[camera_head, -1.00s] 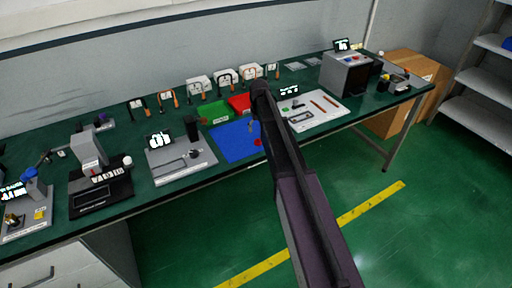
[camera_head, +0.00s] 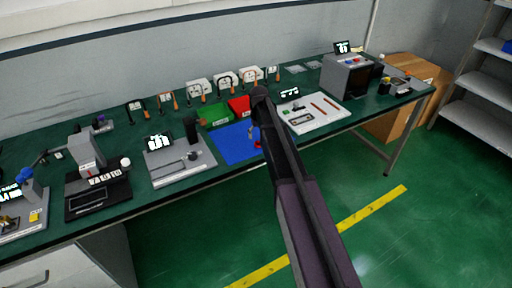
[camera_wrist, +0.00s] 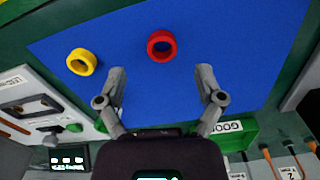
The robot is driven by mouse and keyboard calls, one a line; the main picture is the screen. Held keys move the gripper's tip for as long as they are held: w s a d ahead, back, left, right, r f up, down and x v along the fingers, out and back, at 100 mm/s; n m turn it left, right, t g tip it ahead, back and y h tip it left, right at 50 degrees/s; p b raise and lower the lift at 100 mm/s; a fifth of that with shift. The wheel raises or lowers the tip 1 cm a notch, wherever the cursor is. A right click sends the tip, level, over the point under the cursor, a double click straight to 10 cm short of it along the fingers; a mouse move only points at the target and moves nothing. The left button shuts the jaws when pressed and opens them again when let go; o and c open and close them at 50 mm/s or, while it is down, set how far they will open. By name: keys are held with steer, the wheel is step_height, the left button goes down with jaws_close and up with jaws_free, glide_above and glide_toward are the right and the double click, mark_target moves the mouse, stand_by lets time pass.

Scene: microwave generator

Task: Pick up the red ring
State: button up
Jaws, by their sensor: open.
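The red ring (camera_wrist: 161,46) lies flat on the blue mat (camera_wrist: 240,30) in the wrist view, with its hole showing. My gripper (camera_wrist: 161,75) is open and empty, with one finger to each side of the ring's line. In the picture the fingertips are just below the ring, and it is not between them. I cannot tell their height above the mat. In the head view the red ring (camera_head: 257,144) is a small red spot at the edge of the blue mat (camera_head: 233,146), beside my arm.
A yellow ring (camera_wrist: 81,61) lies on the mat left of the red one in the wrist view. Green (camera_head: 216,115) and red (camera_head: 239,105) areas adjoin the mat's far side. A grey device (camera_head: 181,155) stands left, and a white board (camera_head: 308,112) lies right.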

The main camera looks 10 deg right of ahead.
mark_target(258, 142)
steer(key=shift+a+f+b, duration=0.1)
steer(key=shift+f+b, duration=1.8)
steer(key=shift+f, duration=0.25)
steer(key=c, duration=0.8)
